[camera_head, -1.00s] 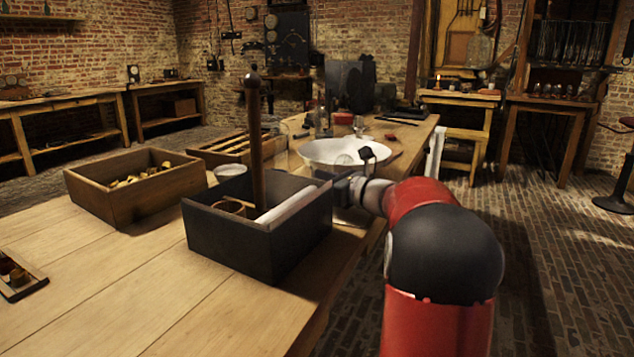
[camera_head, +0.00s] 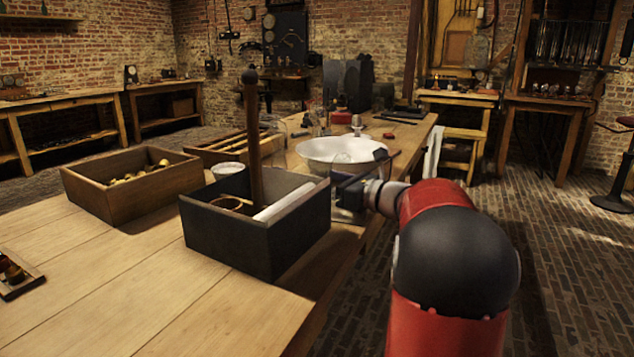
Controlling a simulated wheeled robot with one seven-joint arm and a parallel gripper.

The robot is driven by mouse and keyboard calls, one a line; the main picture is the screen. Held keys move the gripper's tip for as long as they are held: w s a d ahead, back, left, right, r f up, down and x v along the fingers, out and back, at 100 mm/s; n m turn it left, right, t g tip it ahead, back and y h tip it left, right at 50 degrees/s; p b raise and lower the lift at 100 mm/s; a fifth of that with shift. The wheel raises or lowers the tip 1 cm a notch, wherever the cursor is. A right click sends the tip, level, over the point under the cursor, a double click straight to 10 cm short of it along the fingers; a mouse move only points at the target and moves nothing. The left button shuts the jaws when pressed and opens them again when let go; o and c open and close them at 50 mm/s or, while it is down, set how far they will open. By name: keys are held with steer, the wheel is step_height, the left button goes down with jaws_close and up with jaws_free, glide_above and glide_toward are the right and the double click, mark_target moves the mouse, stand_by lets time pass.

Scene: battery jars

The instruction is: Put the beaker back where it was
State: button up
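A clear glass vessel, probably the beaker (camera_head: 347,203), shows beside the right wall of the dark box, close to the table's right edge. The box hides part of it. My gripper (camera_head: 347,184) is at this vessel, just right of the dark box. The fingers are small and dark here, so I cannot tell whether they are closed on the glass or only around it. I also cannot tell whether the glass touches the table.
The dark box (camera_head: 228,240) holds an upright wooden rod (camera_head: 253,150), a white roll and a brown ring. A white basin (camera_head: 338,152) stands behind my gripper. A wooden crate (camera_head: 110,195) and a white cup (camera_head: 228,169) are left.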

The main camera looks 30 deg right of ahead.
steer(key=b+v, duration=0.1)
steer(key=v, duration=0.7)
steer(key=shift+s+d, duration=0.1)
